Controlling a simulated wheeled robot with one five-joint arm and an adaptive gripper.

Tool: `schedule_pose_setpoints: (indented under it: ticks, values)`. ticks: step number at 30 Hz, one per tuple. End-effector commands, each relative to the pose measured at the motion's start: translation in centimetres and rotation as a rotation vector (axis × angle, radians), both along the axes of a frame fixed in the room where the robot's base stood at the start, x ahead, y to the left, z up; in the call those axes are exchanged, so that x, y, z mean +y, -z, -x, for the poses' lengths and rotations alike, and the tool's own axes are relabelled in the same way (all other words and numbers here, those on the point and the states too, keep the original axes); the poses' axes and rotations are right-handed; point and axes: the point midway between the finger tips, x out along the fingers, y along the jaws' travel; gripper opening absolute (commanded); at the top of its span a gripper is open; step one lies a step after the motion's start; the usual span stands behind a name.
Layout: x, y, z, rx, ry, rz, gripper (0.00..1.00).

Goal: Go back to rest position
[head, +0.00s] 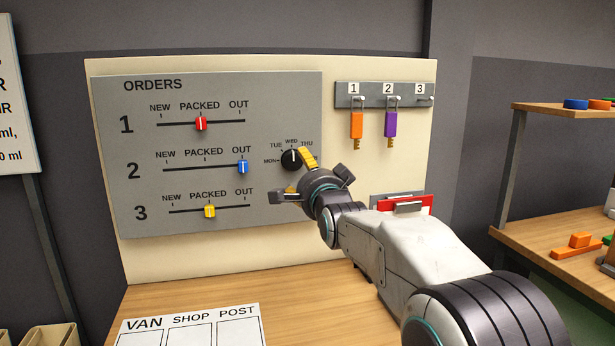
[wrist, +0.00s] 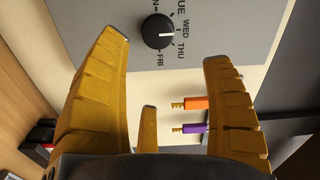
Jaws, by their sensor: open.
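My gripper (head: 300,173) is open in front of the grey orders board (head: 270,100), with its yellow fingers apart. In the wrist view a black dial (wrist: 158,31) shows beyond the gap between the fingers, with nothing held. The dial's white mark points at WED. On the board, the red slider (head: 201,123) of row 1 is at PACKED. The blue slider (head: 242,166) of row 2 is at OUT. The yellow slider (head: 210,211) of row 3 is at PACKED.
An orange key (head: 356,125) hangs on hook 1 and a purple key (head: 390,124) on hook 2; hook 3 is empty. A red item (head: 425,204) is partly hidden behind my arm. A VAN, SHOP, POST sheet (head: 190,330) lies on the table. Shelves (head: 560,112) stand right.

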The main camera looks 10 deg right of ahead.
Motion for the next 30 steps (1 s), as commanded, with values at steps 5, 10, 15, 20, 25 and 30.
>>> schedule_pose_setpoints:
  ticks: [5, 10, 15, 20, 25, 30]
  values:
    - [0.0, 0.0, 0.0, 0.0, 0.0, 0.0, 0.74]
    - [0.0, -0.1, 0.4, 0.018, -0.001, 0.02, 0.74]
    - [0.1, 0.4, 3.9, 0.168, -0.015, 0.181, 0.74]
    - [0.2, 2.8, 11.5, 0.438, -0.106, 0.469, 0.74]
    - [0.3, 6.3, 21.8, 0.715, -0.307, 0.774, 0.74]
    - [0.4, 9.1, 30.8, 0.9, -0.534, 0.983, 0.74]
